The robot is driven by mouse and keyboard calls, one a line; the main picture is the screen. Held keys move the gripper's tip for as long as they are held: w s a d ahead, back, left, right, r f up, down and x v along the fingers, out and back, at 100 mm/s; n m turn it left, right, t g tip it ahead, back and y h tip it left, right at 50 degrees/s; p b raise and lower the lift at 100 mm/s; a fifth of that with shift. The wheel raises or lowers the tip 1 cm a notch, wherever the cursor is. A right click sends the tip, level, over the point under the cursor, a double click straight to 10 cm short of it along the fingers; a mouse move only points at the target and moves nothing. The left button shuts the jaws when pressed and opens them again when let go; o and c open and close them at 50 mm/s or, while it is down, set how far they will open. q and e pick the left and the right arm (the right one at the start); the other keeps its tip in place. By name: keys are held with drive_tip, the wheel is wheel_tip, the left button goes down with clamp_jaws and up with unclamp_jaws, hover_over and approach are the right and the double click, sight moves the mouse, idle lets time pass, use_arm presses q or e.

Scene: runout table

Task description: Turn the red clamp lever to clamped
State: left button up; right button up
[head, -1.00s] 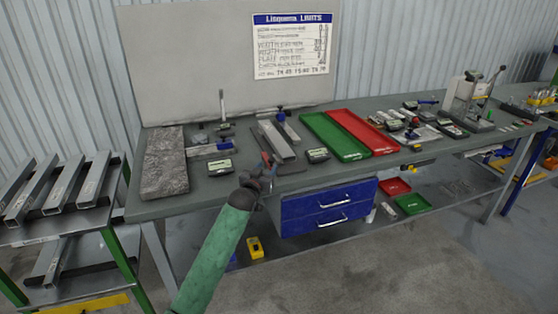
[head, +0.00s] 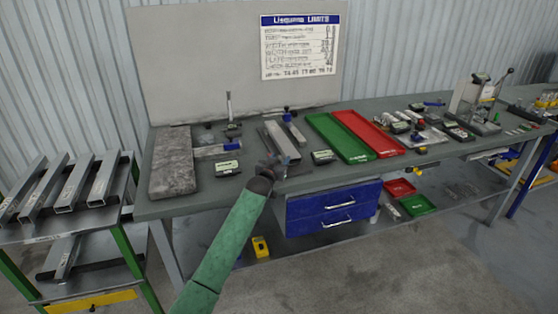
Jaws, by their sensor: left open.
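A grey metal tube (head: 282,140) lies in a fixture near the front edge of the workbench (head: 180,208). The red clamp lever cannot be made out clearly; the near end of the fixture, where it might be, is partly covered by my gripper. My left gripper (head: 277,164) is at the near end of the tube, over the bench's front edge. It is open and small in the picture, and I cannot tell whether it touches anything. My right gripper is out of view.
A dark stone plate (head: 172,162) lies left on the bench. Small gauges (head: 228,168) stand beside the fixture. A green tray (head: 336,138) and a red tray (head: 367,133) lie right of it. Blue drawers (head: 333,206) hang below. A rack of steel tubes (head: 68,185) stands left.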

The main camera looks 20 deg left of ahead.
use_arm(q)
clamp_jaws()
drive_tip(key=shift+d+r, duration=0.1)
